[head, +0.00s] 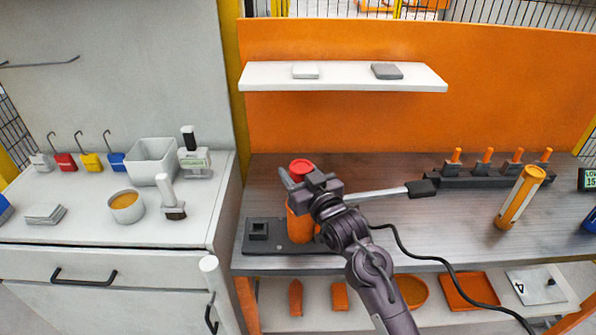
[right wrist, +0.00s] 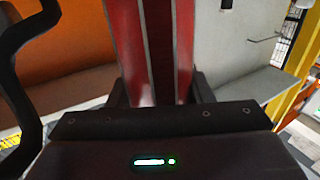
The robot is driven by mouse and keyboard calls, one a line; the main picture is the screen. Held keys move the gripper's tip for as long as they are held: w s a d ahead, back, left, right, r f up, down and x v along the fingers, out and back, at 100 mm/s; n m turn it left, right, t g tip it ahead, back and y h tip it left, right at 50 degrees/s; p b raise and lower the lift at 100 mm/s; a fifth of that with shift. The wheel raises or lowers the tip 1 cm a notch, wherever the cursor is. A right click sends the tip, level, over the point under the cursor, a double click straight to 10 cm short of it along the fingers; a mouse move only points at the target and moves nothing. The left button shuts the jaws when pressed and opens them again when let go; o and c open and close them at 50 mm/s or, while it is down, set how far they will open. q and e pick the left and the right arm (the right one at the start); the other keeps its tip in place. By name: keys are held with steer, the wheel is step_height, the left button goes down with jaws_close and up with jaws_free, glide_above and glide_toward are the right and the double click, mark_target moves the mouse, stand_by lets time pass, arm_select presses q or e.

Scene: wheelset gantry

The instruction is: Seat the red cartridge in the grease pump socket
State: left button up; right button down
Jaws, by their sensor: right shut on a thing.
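The red cartridge (head: 301,166) stands upright at the top of the orange grease pump (head: 299,226), with its red end showing above my gripper. My right gripper (head: 300,181) is shut on the cartridge. In the right wrist view the cartridge (right wrist: 155,50) fills the space between the fingers as a red body with pale stripes. The pump stands on a dark base plate (head: 268,246) on the dark workbench. The gripper hides the socket, so I cannot tell how deep the cartridge sits. My left gripper is not in view.
The pump's lever (head: 385,192) with a black grip sticks out to the right. An orange-and-white cylinder (head: 520,197) stands near a black rack (head: 485,178) of orange-handled tools. A white shelf (head: 343,77) hangs above. A black hose (head: 440,262) runs off the bench front.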

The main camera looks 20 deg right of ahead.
steer(key=shift+f+b, duration=0.45)
steer(key=shift+f, duration=0.3)
steer(key=c, duration=0.6)
jaws_free()
steer(key=shift+c, duration=0.2)
steer(key=shift+f, duration=0.1)
steer(key=s+d+b, duration=0.1)
steer(key=s+b, duration=0.1)
steer(key=s, duration=0.5)
steer(key=shift+s+d, duration=0.2)
steer(key=shift+s, duration=0.15)
